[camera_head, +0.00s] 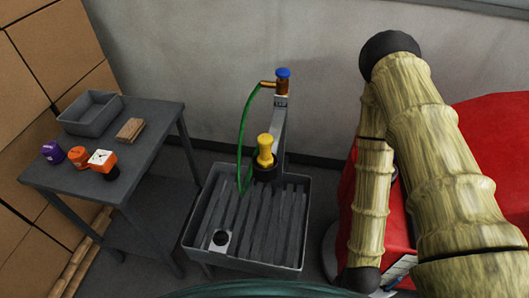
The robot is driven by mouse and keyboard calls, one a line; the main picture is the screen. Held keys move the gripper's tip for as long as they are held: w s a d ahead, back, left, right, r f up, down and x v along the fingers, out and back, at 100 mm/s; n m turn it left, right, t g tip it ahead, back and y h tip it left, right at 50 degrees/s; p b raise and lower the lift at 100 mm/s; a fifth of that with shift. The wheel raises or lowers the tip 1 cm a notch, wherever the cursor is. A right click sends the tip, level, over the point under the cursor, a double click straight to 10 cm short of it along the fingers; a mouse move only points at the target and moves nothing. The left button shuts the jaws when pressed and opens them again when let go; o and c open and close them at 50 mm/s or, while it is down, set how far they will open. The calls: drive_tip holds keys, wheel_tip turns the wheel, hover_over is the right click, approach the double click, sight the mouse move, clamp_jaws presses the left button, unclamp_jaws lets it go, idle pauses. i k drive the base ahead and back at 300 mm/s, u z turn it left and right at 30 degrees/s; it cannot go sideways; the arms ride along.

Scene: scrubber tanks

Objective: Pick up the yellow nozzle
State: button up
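The yellow nozzle (265,148) stands upright in a dark ring holder (266,173) on the grey post, above the slatted grey basin (188,237). Its lower part is hidden by the holder. A green hose (243,130) hangs in an arc from the brass tap with a blue handle (283,73), and comes down to the basin left of the nozzle. My arm, tan and ridged with black joints, fills the right side of the picture. My gripper cannot be made out in this view.
A dark side table (150,150) at left bears a grey tray (90,112), a brown block (130,129), and purple (53,152) and orange (79,156) caps beside an orange-and-white device (102,161). Cardboard boxes (50,45) stand behind it. A red machine (490,130) is at right.

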sight(266, 160)
drive_tip(key=z, duration=1.9)
drive_tip(key=k, duration=0.55)
drive_tip(key=u, duration=1.55)
